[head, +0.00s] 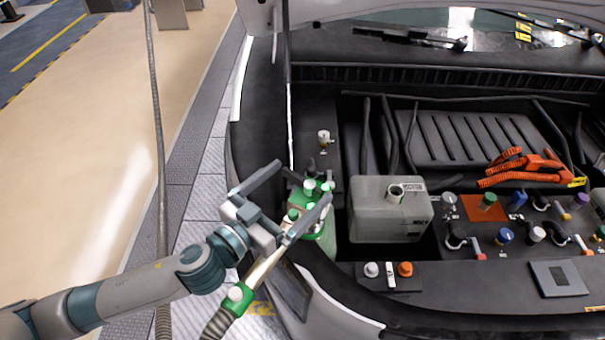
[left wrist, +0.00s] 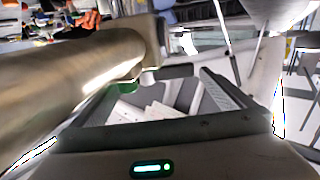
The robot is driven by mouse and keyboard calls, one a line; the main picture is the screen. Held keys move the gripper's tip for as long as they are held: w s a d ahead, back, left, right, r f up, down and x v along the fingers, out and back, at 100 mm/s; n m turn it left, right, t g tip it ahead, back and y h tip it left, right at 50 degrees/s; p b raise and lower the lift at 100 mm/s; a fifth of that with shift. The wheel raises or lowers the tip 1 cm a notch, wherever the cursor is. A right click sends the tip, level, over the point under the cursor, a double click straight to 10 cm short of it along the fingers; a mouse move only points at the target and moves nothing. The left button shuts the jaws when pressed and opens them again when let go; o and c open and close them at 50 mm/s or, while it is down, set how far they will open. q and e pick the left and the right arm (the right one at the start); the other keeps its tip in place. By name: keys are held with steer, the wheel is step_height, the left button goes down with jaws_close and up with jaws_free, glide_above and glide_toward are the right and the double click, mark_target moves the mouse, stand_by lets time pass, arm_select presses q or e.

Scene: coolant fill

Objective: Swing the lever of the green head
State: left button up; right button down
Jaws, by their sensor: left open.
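The green head (head: 299,198), with several pale knobs, stands at the left edge of the engine bay, on a pale green-white body. I cannot pick out its lever for certain. My left gripper (head: 303,182) is open in the head view, its two fingers spread to either side of the head's upper part. I cannot tell whether they touch it. A metal tube (head: 263,262) runs from beside the head down-left, under the gripper, to a green fitting (head: 236,300) with a pale knob. In the left wrist view a large metal tube (left wrist: 85,75) crosses the left side. My right gripper is not in view.
A grey-white tank (head: 385,225) stands just right of the head. A small valve (head: 324,138) is behind it. Orange cables (head: 515,172) and several coloured caps lie farther right. A ribbed hose (head: 217,325) hangs at the bottom. The floor at left is open.

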arm_select(q)
steer(key=shift+p+x, duration=0.4)
steer(key=shift+x, duration=1)
steer(key=c, duration=1.4)
